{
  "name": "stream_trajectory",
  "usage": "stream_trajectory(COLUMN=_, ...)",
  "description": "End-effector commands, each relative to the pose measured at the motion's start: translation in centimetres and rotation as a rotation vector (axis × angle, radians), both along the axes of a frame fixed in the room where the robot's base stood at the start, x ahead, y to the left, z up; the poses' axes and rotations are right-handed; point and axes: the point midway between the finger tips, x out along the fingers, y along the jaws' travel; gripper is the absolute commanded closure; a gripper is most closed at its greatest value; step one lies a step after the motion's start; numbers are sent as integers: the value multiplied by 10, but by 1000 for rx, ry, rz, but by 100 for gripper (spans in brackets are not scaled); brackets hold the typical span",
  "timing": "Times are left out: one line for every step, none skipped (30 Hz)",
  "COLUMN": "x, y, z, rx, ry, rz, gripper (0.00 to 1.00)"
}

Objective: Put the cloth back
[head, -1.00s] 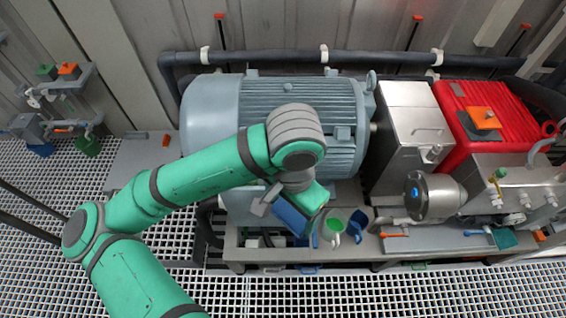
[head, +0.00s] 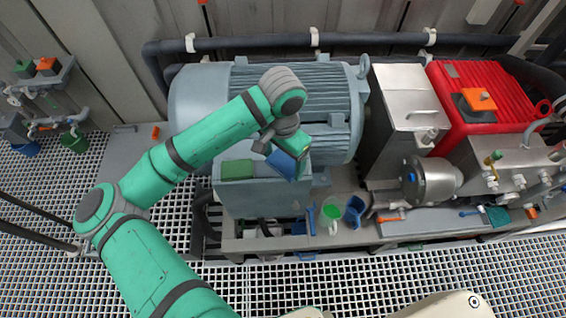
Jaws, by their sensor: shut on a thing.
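My gripper (head: 267,148) is above the front of the large grey motor (head: 330,115), near its terminal box. It is shut on a flat blue piece (head: 281,165) that looks like a folded cloth, held tilted beside the box. The fingertips are small and partly covered, so the exact grip is hard to see. A green folded pad or cloth (head: 237,169) lies on top of the grey terminal box (head: 262,198), left of the blue piece and apart from it.
A green-topped jug (head: 333,227) and a blue cup (head: 353,211) stand on the skid base in front of the motor. An orange-handled tool (head: 388,218) and a green brush (head: 498,216) lie to the right. A red unit (head: 480,107) stands at the right back.

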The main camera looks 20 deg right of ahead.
Motion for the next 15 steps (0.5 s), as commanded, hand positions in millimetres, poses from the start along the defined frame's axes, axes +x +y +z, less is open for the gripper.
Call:
stream_trajectory(x=4, y=-1, z=-5, rx=1, ry=0, rz=1, gripper=47)
stream_trajectory(x=5, y=-2, z=-7, rx=0, ry=1, rz=0, gripper=47)
stream_trajectory(x=7, y=-3, z=-10, rx=0, ry=1, rz=0, gripper=47)
stream_trajectory(x=8, y=-3, z=-11, rx=0, ry=1, rz=1, gripper=47)
stream_trajectory(x=9, y=-4, z=-12, rx=0, ry=1, rz=0, gripper=47)
stream_trajectory(x=10, y=-4, z=-13, rx=0, ry=1, rz=0, gripper=47)
stream_trajectory(x=11, y=-4, z=-14, rx=0, ry=1, rz=0, gripper=47)
stream_trajectory(x=12, y=-5, z=-16, rx=0, ry=0, rz=0, gripper=47)
stream_trajectory(x=14, y=-6, z=-18, rx=0, ry=0, rz=-1, gripper=47)
stream_trajectory(x=16, y=-6, z=-21, rx=0, ry=0, rz=0, gripper=47)
stream_trajectory(x=18, y=-6, z=-25, rx=2, ry=1, rz=1, gripper=47)
stream_trajectory(x=17, y=-6, z=-31, rx=1, ry=2, rz=1, gripper=47)
stream_trajectory(x=17, y=-5, z=-35, rx=1, ry=2, rz=1, gripper=47)
stream_trajectory(x=17, y=-5, z=-40, rx=1, ry=2, rz=1, gripper=47)
stream_trajectory(x=17, y=-5, z=-45, rx=1, ry=0, rz=2, gripper=47)
